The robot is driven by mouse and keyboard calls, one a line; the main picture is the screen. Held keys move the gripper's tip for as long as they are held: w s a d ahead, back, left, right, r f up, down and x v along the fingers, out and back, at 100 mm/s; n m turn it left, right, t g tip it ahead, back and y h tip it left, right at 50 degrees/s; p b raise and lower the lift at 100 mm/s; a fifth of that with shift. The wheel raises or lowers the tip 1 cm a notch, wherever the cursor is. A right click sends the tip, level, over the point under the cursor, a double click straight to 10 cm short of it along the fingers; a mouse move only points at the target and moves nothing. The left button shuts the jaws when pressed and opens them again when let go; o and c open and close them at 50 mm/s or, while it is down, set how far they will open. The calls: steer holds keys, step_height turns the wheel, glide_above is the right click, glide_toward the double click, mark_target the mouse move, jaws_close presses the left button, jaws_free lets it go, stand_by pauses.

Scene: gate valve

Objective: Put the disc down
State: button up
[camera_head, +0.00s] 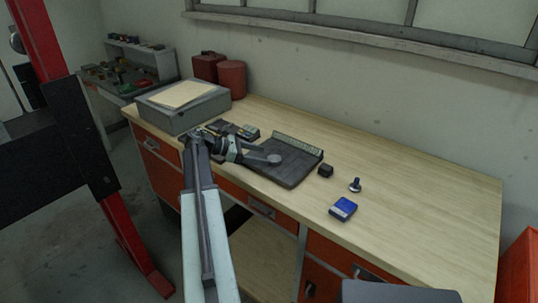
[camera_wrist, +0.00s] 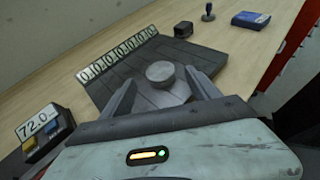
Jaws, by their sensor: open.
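The disc (camera_wrist: 160,71) is a small round grey piece with a flat top. It appears to sit on a dark tray (camera_wrist: 117,90) with a row of white number labels along its far edge. My gripper (camera_wrist: 160,82) is open, with one finger on each side of the disc. I cannot tell whether either finger touches it. In the head view the disc (camera_head: 274,159) shows at the tips of my gripper (camera_head: 266,158), over the dark tray (camera_head: 295,174). The disc's underside is hidden.
A display reading 72.0 (camera_wrist: 38,120) stands left of the tray. A small dark block (camera_head: 325,170), a dark knobbed piece (camera_head: 355,185) and a blue box (camera_head: 343,208) lie to the right. A grey case (camera_head: 185,112) stands at left. The bench's right part is clear.

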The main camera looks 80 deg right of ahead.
steer(key=p+v, duration=0.1)
steer(key=v, duration=0.5)
steer(key=shift+r+p, duration=0.15)
steer(key=shift+p, duration=0.25)
steer(key=shift+w+a+r, duration=0.15)
steer(key=shift+w+a, duration=0.05)
steer(key=shift+w, duration=0.3)
